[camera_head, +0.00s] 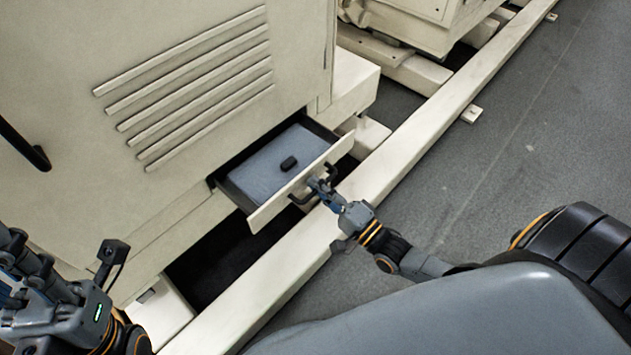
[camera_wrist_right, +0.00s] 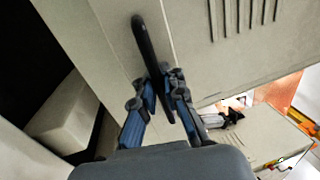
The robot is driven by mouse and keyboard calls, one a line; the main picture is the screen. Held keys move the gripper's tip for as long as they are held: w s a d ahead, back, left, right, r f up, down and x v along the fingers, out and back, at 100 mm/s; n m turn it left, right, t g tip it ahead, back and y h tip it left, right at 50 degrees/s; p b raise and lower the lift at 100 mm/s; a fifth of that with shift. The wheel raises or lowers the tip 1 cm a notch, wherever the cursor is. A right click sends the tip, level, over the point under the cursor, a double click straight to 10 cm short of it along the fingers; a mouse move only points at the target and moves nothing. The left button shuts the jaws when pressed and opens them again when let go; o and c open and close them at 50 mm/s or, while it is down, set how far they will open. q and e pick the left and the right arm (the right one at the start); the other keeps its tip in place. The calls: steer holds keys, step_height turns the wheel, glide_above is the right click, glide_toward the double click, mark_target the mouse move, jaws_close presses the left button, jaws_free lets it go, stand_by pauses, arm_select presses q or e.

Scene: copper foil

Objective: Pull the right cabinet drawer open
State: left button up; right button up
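The right cabinet drawer (camera_head: 262,214) stands partly pulled out of the cream cabinet's lower edge in the head view. My right gripper (camera_head: 321,186) is at this handle. In the wrist view its two fingers (camera_wrist_right: 162,88) are closed around the bar, one on each side. My left gripper (camera_head: 22,262) is at the lower left, away from the drawer; its fingertips are not clear.
The cabinet's louvred side (camera_head: 185,85) rises behind the drawer. A long cream floor beam (camera_head: 400,160) runs diagonally just in front of the drawer. Open grey floor (camera_head: 530,140) lies to the right. Another black handle (camera_head: 38,158) is at the far left.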

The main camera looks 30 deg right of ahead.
steer(key=o, duration=0.5)
steer(key=v, duration=1.2)
steer(key=shift+s, duration=0.15)
